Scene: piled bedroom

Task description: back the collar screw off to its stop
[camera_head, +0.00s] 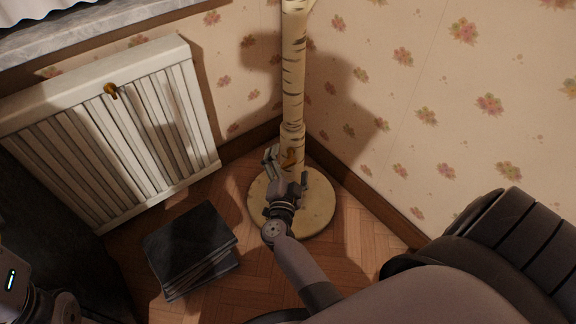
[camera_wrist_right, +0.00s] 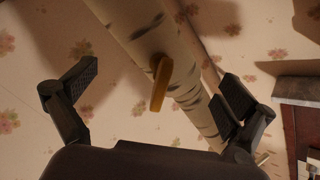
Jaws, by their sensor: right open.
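The collar screw (camera_head: 289,157) is a small yellow-brown key on the collar (camera_head: 292,135) of a birch-patterned pole (camera_head: 293,80). The pole stands on a round pale base (camera_head: 318,205) in the corner. My right gripper (camera_head: 286,168) is open at the collar, partly covering the pole's foot and base. In the right wrist view the screw (camera_wrist_right: 160,82) shows as a flat tab on the pole, between the spread fingers (camera_wrist_right: 158,80) and apart from both. My left gripper's fingers are not visible; only part of my left arm shows at the lower left.
A stack of dark books or folders (camera_head: 190,245) lies on the parquet (camera_head: 250,275) left of the base. Flowered walls close in behind the pole.

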